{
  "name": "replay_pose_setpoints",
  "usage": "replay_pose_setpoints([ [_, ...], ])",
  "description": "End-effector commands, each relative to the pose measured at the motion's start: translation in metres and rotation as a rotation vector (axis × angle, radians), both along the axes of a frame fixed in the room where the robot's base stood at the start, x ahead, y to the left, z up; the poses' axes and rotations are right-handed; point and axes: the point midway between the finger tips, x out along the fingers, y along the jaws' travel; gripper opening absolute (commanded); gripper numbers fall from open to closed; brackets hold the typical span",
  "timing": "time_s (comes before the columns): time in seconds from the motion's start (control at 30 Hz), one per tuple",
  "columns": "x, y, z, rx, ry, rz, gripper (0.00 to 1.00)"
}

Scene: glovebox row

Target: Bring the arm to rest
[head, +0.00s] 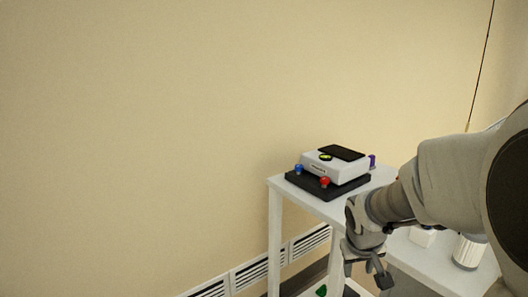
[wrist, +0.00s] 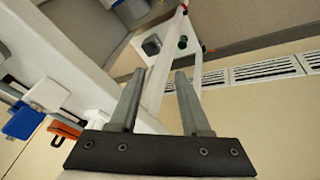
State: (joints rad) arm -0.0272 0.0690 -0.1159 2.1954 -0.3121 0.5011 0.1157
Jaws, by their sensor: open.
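My gripper (head: 367,273) hangs at the front edge of the white table in the head view, at the end of my arm, which reaches in from the right. In the wrist view my gripper (wrist: 158,78) shows two grey fingers standing apart with nothing between them. White table framing shows behind and beside the fingers there. I cannot tell the exact gap between the fingers and the table.
The white table (head: 309,203) bears a black base (head: 300,182) with a white device (head: 327,167), and blue and red knobs. A white ribbed cylinder (head: 468,251) stands farther right. Wall vents (head: 249,275) run low along the beige wall. The left side is clear.

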Motion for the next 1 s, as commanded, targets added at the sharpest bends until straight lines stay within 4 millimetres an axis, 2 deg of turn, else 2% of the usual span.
replay_pose_setpoints([
  [0.1,-0.022,0.008,0.025,0.026,-0.021,-0.01,0.47],
  [0.4,-0.081,0.03,0.068,0.091,-0.059,-0.022,0.47],
  [0.7,-0.144,0.052,0.094,0.155,-0.094,-0.014,0.47],
  [0.97,-0.199,0.071,0.101,0.205,-0.122,0.008,0.47],
  [1.0,-0.199,0.072,0.117,0.207,-0.119,0.009,0.47],
])
